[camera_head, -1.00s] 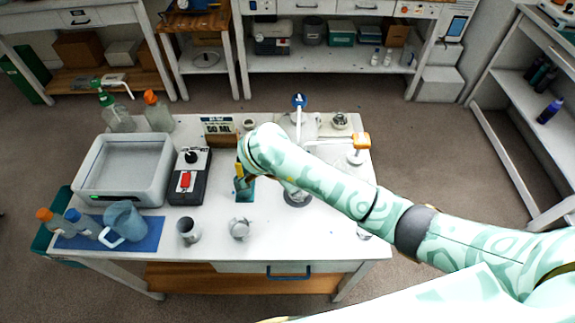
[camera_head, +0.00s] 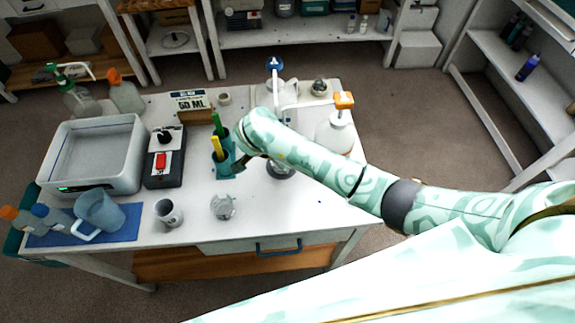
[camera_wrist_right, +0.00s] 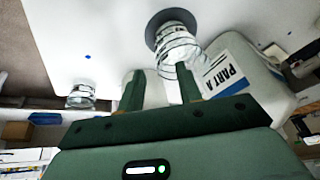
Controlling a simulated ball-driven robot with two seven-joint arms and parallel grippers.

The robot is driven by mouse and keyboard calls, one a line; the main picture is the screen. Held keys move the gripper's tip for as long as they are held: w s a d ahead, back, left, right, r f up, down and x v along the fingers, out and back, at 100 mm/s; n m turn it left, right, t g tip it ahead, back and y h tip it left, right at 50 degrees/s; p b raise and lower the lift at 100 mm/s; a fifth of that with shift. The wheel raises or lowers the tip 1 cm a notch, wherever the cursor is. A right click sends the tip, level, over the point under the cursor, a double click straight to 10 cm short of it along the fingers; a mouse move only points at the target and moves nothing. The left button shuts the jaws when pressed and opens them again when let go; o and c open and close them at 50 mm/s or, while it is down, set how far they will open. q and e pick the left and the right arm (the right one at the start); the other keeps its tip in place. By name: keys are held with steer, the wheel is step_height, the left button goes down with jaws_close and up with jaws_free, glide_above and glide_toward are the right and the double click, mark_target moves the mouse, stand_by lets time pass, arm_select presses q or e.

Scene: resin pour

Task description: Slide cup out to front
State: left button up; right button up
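A clear ribbed cup (camera_wrist_right: 174,42) stands on a dark round pad (camera_wrist_right: 160,20) in the right wrist view. In the head view the pad (camera_head: 280,172) shows below the dispensers, and my right arm mostly hides the cup. My right gripper (camera_head: 243,163) is left of the pad. In the wrist view its two green fingers (camera_wrist_right: 160,72) are apart with nothing gripped; the right finger is close to the cup, and I cannot tell whether they touch. Another clear cup (camera_head: 222,206) stands at the table front, also in the wrist view (camera_wrist_right: 80,96). My left gripper is out of view.
A teal holder (camera_head: 226,166) with sticks stands left of my gripper. Behind the pad are a blue-topped dispenser (camera_head: 274,66) and an orange-topped one (camera_head: 343,101). A grey cup (camera_head: 168,212) is front left. The front right tabletop is clear.

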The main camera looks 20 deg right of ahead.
steer(key=b+x, duration=0.2)
steer(key=x, duration=0.5)
steer(key=shift+b, duration=0.4)
jaws_close()
